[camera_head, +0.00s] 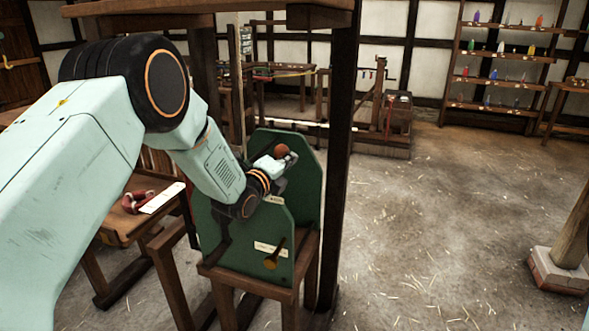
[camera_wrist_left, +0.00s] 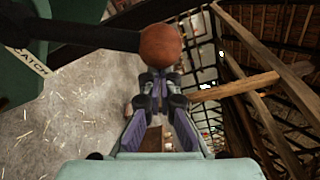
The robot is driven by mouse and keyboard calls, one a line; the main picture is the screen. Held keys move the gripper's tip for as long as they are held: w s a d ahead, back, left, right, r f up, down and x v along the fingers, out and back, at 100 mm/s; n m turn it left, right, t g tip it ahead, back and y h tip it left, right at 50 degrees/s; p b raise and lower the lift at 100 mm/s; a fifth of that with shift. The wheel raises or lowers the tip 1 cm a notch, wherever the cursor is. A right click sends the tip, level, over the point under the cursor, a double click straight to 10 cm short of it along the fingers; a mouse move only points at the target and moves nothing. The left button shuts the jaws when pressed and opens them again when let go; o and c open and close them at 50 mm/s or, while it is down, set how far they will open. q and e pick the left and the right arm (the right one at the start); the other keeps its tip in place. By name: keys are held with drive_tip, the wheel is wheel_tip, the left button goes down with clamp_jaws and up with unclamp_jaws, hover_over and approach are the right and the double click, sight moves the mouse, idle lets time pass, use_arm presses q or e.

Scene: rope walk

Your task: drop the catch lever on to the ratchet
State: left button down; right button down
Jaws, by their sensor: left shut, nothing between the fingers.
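The catch lever (camera_wrist_left: 90,35) is a dark bar ending in a red-brown ball knob (camera_wrist_left: 160,45) in the left wrist view. A label reading CATCH (camera_wrist_left: 27,60) sits beside it on a green panel. In the head view the knob (camera_head: 283,150) shows near the top of the green machine (camera_head: 305,175). My left gripper (camera_wrist_left: 160,82) is shut and empty, with its fingertips right at the knob; I cannot tell whether they touch it. It also shows in the head view (camera_head: 287,159). I cannot make out the ratchet. My right gripper is not in view.
A brass-coloured handle (camera_head: 273,255) sticks out of the front green panel. A dark wooden post (camera_head: 343,150) stands just right of the machine. A wooden table (camera_head: 120,230) with a red object (camera_head: 135,200) is at left.

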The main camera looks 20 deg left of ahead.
use_arm(q)
drive_tip(key=a+r+n+b, duration=0.1)
drive_tip(key=a+r+n, duration=0.3)
drive_tip(key=a, duration=0.3)
drive_tip(key=shift+w+a+n+t, duration=0.15)
drive_tip(key=shift+n+t, duration=0.25)
drive_tip(key=shift+n, duration=0.4)
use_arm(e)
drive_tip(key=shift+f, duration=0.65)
use_arm(q)
drive_tip(key=shift+a+r, duration=0.1)
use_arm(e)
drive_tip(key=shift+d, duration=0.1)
